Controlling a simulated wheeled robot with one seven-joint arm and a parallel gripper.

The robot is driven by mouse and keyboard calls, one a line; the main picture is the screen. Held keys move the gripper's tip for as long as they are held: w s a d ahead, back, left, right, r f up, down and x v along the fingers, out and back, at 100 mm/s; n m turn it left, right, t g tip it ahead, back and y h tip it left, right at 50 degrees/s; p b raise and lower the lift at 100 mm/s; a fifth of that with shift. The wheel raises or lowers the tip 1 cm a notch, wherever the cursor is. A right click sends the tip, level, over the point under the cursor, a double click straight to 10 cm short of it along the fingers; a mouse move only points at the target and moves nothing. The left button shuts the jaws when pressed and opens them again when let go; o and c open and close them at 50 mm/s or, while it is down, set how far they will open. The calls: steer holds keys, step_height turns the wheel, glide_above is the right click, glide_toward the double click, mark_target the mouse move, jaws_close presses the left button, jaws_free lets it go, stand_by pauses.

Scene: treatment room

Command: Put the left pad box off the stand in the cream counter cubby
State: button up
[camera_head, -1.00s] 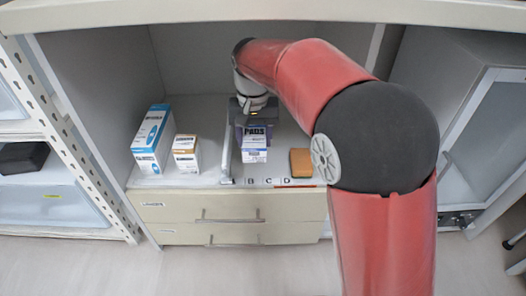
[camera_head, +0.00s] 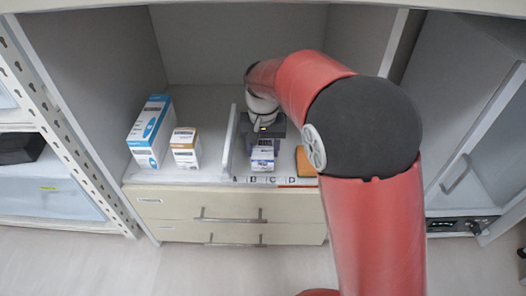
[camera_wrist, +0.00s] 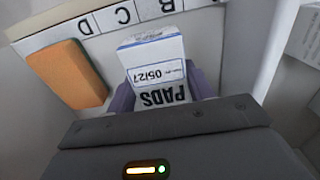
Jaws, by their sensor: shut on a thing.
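The white pad box (camera_head: 262,158), with a purple-blue band, is in the cream counter cubby (camera_head: 200,102), right of the upright divider (camera_head: 229,140) and behind labels B and C. My gripper (camera_head: 263,144) is shut on it from behind. In the wrist view the box (camera_wrist: 154,52) shows "PADS" and "05/27" upside down, between the purple fingers of my gripper (camera_wrist: 163,92). The box's underside is hidden, so I cannot tell whether it touches the cubby floor. I cannot make out the stand.
An orange sponge-like block (camera_head: 304,161) lies close to the right of the box, partly hidden by my arm. A blue-white carton (camera_head: 150,132) and a smaller brown-white carton (camera_head: 185,150) stand left of the divider. A label strip (camera_head: 268,180) runs along the front edge.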

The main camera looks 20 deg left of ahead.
mark_target(263, 146)
steer(key=shift+f, duration=0.3)
steer(key=shift+f, duration=0.2)
steer(key=o, duration=1)
steer(key=shift+r, duration=0.1)
step_height(263, 146, up, 8)
steer(key=shift+f+p, duration=0.1)
steer(key=shift+p, duration=0.95)
